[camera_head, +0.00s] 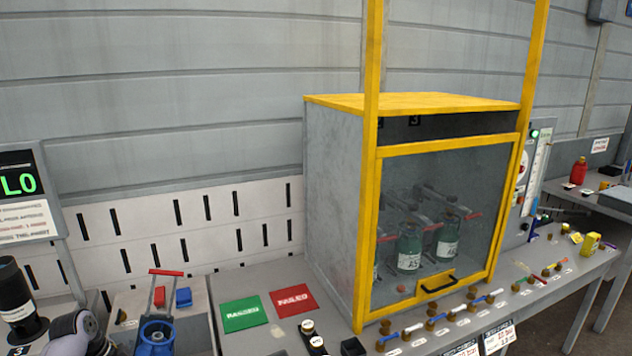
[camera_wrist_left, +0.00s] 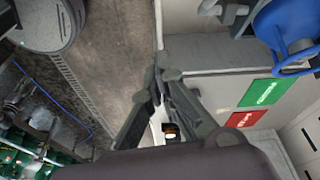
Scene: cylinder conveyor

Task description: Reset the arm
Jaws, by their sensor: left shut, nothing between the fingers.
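My left gripper (camera_wrist_left: 163,76) shows in the left wrist view, with its two dark fingers meeting at the tips. It is shut and empty, above the edge between the floor and the bench. In the head view only a grey rounded part, likely of my left arm, shows at the lower left; the gripper's fingers are out of that frame. My right gripper is in neither view.
A yellow-framed cabinet (camera_head: 335,190) with green cylinders (camera_head: 410,250) behind its clear door stands on the bench. A green mat (camera_head: 243,314) and a red mat (camera_head: 293,300) lie left of it. A blue clamp device (camera_head: 156,338) stands farther left.

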